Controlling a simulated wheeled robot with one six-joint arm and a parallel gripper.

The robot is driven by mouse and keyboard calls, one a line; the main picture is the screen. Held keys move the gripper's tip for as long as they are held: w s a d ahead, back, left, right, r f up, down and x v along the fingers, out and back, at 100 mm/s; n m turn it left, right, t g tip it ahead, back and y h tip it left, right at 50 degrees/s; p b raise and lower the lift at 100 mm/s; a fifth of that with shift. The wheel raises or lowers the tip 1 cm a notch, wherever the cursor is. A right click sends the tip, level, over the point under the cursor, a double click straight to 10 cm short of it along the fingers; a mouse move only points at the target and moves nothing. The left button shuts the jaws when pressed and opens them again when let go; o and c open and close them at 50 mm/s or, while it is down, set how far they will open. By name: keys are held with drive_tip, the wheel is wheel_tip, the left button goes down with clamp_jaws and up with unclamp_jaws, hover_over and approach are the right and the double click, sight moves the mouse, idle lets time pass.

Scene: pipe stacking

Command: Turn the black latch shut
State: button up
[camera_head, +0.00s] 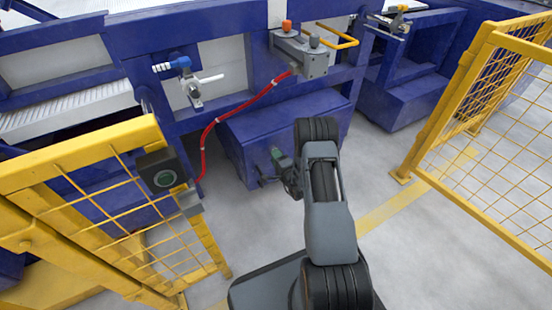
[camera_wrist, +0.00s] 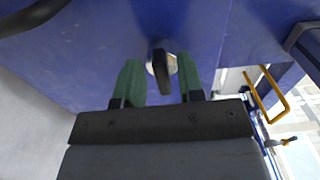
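The black latch (camera_wrist: 162,72) is a short dark handle on a pale round base, set on a blue panel, in the wrist view. It points roughly along my fingers, tilted slightly. My gripper (camera_wrist: 158,75) has two green fingers, one on each side of the latch, with gaps showing between fingers and latch. The gripper is open. I cannot tell how far the fingertips are from the panel. In the head view my gripper (camera_head: 277,160) is in front of the blue cabinet (camera_head: 238,140). I cannot make out the latch there.
A red hose (camera_head: 232,110) runs down left of my arm from a grey box (camera_head: 300,55) with orange and grey knobs. Yellow mesh fences stand at left (camera_head: 85,190) and right (camera_head: 500,120). A yellow handle (camera_wrist: 268,95) shows at right in the wrist view.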

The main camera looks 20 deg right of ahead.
drive_tip(key=shift+o, duration=0.3)
drive_tip(key=s+d+p, duration=0.1)
drive_tip(key=s+p, duration=0.3)
drive_tip(key=s, duration=0.9)
drive_tip(key=shift+s+d, duration=0.3)
drive_tip(key=shift+s, duration=0.1)
